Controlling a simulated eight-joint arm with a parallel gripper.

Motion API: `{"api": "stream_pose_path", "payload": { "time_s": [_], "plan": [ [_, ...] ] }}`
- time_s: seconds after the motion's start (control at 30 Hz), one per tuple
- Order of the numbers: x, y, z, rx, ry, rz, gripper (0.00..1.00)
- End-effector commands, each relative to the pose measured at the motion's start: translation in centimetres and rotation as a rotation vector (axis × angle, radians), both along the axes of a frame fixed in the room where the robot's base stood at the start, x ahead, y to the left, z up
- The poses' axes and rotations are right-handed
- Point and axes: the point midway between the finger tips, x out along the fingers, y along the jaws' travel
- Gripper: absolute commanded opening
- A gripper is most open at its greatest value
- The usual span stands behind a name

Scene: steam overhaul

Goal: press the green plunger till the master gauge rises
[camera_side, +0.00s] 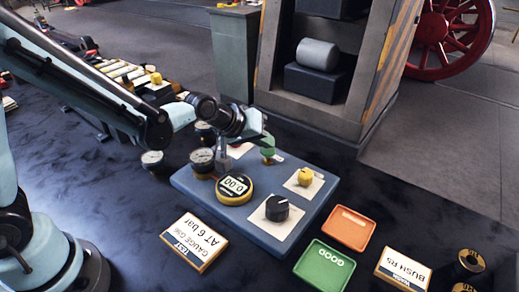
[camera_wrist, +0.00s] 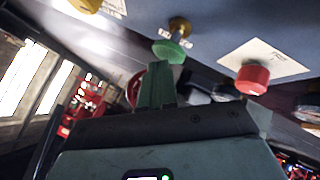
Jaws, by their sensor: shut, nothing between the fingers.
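The green plunger (camera_side: 268,152) stands on the blue test board (camera_side: 325,190), near its far edge. In the wrist view the green plunger (camera_wrist: 169,50) has a brass stem and sits just beyond my fingertips. My gripper (camera_side: 264,138) is shut and empty, right at the plunger; it also shows in the wrist view (camera_wrist: 160,68). I cannot tell whether the fingertips touch the plunger. The round yellow-rimmed master gauge (camera_side: 235,187) on the board reads 0.00.
A yellow knob (camera_side: 305,176) and a black knob (camera_side: 277,208) stand on the board. A red knob (camera_wrist: 252,77) is beside the plunger in the wrist view. Dial gauges (camera_side: 202,160) stand at the left. Orange (camera_side: 350,228) and green GOOD (camera_side: 324,267) trays lie in front.

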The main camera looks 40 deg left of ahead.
Motion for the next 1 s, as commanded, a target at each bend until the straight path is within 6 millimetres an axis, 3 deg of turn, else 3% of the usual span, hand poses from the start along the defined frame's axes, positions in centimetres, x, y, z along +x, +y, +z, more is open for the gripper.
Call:
{"api": "stream_pose_path", "payload": {
  "time_s": [1.0],
  "plan": [
    [-0.1, 0.0, -1.2, 0.000, 0.004, -0.002, 0.00]
  ]
}}
